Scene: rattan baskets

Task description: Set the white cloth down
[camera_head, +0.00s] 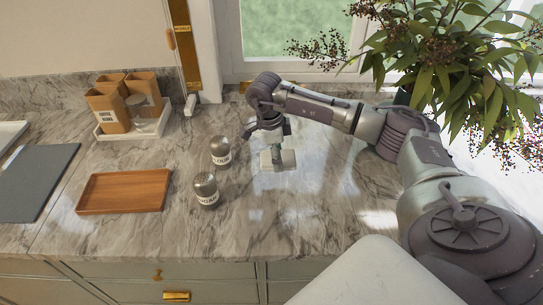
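The white cloth (289,159) is a small pale piece at the middle of the marble counter, right of two metal canisters. It is at or just above the counter top; I cannot tell if it touches. My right gripper (277,158) reaches in from the right and points straight down. Its narrow fingers look closed on the middle of the cloth, which shows on both sides of them. The fingertips are small and partly merge with the cloth. My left gripper is not in view.
Two labelled canisters (220,151) (206,189) stand left of the cloth. A wooden tray (124,191), a dark grey board (38,182) and a white tray (151,129) with brown containers are further left. A leafy plant (450,60) is at right. The front counter is clear.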

